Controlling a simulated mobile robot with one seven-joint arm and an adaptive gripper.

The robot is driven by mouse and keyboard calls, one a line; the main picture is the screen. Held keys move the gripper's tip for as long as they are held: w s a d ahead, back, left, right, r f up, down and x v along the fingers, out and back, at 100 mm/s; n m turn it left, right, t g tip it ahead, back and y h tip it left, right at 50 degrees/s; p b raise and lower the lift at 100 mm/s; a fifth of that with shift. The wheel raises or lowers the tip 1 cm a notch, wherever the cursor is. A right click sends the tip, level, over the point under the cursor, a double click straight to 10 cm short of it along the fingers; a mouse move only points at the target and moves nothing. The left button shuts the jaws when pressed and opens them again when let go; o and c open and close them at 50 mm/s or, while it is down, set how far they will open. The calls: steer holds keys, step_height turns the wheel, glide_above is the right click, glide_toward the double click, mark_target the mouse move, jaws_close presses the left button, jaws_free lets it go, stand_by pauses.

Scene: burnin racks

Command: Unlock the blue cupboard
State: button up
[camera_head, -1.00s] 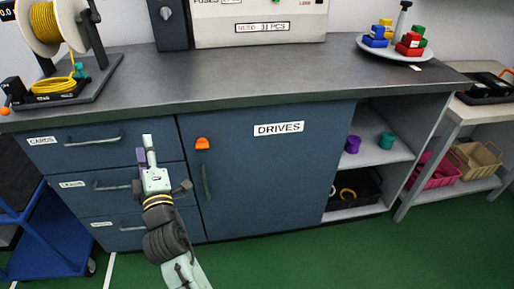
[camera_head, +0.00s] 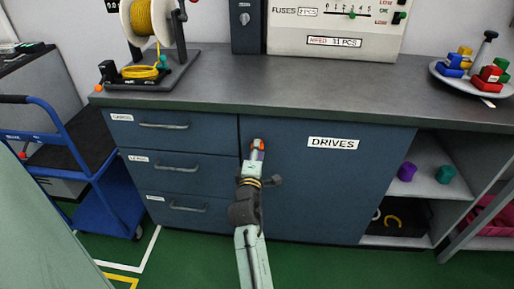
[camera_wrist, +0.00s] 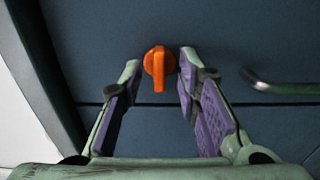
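The blue cupboard (camera_head: 335,190) has a door labelled DRIVES below the grey worktop. Its orange turn knob (camera_wrist: 158,65) sits near the door's upper left corner, and in the head view the knob (camera_head: 258,144) is partly hidden by my gripper. My gripper (camera_wrist: 158,72) is open, with its two purple-padded fingers on either side of the knob's line. In the wrist view the knob lies just beyond and between the fingertips, with a gap on both sides. The knob's handle points toward my gripper in that view. A bar handle (camera_wrist: 285,86) is to the right.
Drawers (camera_head: 165,165) with bar handles stand left of the door. A blue trolley (camera_head: 105,195) is at the far left. Open shelves (camera_head: 435,185) holding small purple and teal items are at the right. The worktop (camera_head: 300,90) overhangs the door.

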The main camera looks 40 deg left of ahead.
steer(key=shift+w+a, duration=0.25)
steer(key=shift+w, duration=0.15)
jaws_close()
stand_by(0.4)
